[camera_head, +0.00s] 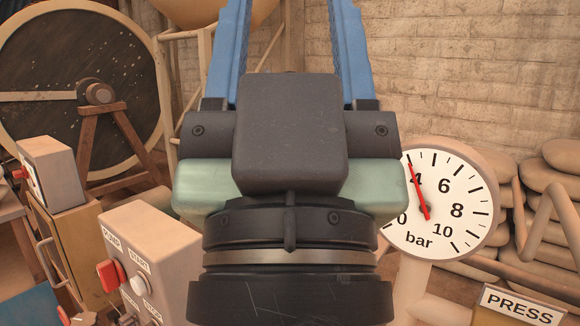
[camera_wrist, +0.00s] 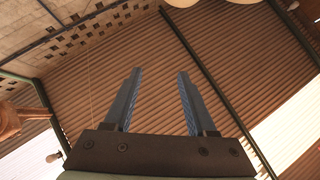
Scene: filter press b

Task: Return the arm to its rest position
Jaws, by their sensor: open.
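My gripper (camera_head: 290,45) fills the middle of the head view, raised and pointing up, with its two blue fingers apart. The fingertips are cut off by the top edge there. In the wrist view my gripper (camera_wrist: 157,75) shows both fingers spread with nothing between them. Behind them is a corrugated ceiling (camera_wrist: 235,70). The gripper touches nothing that I can see. My wrist hides the middle of the scene behind it.
A pressure gauge (camera_head: 455,212) stands right, its red needle near 4 bar. A control box (camera_head: 150,235) with buttons stands lower left. A PRESS sign (camera_head: 520,305) is lower right. A large dark wheel (camera_head: 60,75) is far left, sacks (camera_head: 560,195) far right, a brick wall (camera_head: 470,75) behind.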

